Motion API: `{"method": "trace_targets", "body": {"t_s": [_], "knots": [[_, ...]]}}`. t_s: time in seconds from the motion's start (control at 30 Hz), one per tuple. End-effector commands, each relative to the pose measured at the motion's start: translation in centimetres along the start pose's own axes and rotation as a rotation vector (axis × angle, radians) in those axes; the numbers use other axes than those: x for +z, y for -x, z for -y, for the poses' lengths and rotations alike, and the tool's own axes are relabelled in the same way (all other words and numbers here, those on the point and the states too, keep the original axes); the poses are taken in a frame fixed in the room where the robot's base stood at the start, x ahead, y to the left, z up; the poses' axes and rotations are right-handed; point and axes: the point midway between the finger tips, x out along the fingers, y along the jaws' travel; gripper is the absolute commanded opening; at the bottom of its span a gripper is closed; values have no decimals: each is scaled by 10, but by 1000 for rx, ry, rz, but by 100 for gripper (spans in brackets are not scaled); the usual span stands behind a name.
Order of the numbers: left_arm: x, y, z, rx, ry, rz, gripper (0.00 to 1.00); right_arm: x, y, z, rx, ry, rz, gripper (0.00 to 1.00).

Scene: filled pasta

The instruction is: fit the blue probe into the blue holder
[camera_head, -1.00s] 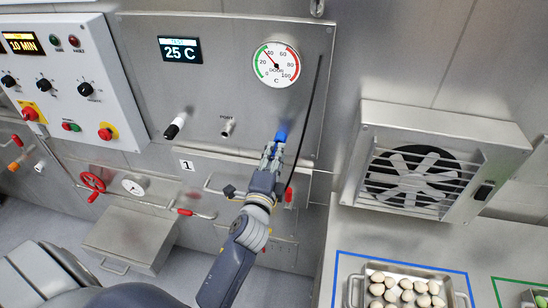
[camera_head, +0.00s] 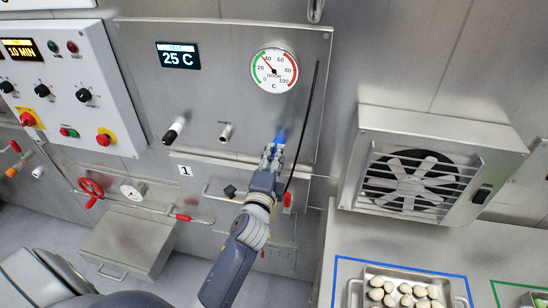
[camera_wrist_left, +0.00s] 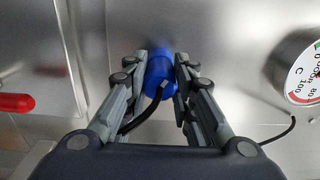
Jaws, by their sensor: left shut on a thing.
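The blue probe (camera_wrist_left: 160,72) is a short blue cylinder between the fingers of my left gripper (camera_wrist_left: 163,80), which is shut on it. A black cable leaves its near end. In the head view, the blue probe (camera_head: 281,135) shows only as a small blue patch beyond the fingertips of my left gripper (camera_head: 273,152), in front of the steel panel below the round gauge. I cannot make out the blue holder separately from the probe, nor tell how far the probe is from the panel. My right gripper is not in view.
The door gauge (camera_head: 274,69) is above the gripper. A metal port (camera_head: 226,132) and a black-and-white knob-like part (camera_head: 174,130) are on the panel to the left. A red-ended handle (camera_head: 287,199) is close below right. A fan unit (camera_head: 430,170) stands at right.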

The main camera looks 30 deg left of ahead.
Motion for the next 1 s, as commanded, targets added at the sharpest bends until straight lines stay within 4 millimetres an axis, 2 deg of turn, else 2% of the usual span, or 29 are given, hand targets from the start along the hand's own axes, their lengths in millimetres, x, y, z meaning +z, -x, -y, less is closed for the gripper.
{"method": "trace_targets", "body": {"t_s": [0.6, 0.63, 0.7, 0.97, 1.0], "knots": [[0, -2, 1, -3, 0, 0, 0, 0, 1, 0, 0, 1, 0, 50], [0, -2, 1, -3, 0, 0, 30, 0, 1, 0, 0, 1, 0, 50], [0, -2, 1, -3, 0, 0, 46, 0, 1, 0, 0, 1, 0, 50], [0, -1, 0, -1, 0, 0, 47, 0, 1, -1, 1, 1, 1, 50], [0, -1, 0, 0, 0, 0, 56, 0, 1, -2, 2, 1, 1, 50]]}}
